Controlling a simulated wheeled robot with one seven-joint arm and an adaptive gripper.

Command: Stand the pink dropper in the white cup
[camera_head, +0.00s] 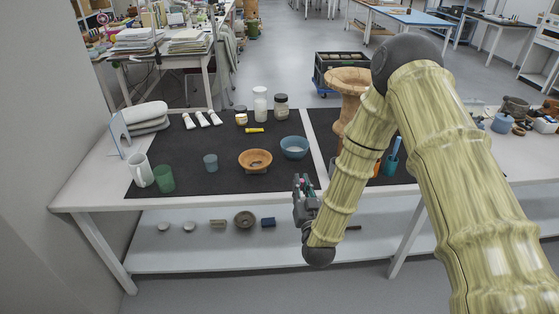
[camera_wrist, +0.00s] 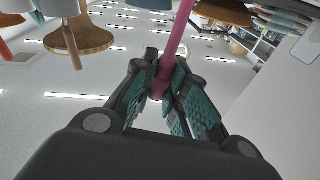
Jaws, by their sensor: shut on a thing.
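My gripper (camera_head: 302,186) is in front of the table's front edge, right of its middle. It is shut on the pink dropper (camera_wrist: 178,42), a slim pink rod between the two finger pads in the wrist view. In the head view the dropper is too small to make out clearly. The white cup (camera_head: 139,170) has a handle and stands upright near the left end of the table, far to the left of my gripper. The inside of the cup cannot be seen clearly.
A green cup (camera_head: 165,179) stands close beside the white cup. A small teal cup (camera_head: 210,162), an orange bowl (camera_head: 255,167) and a blue bowl (camera_head: 294,147) stand between it and my gripper.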

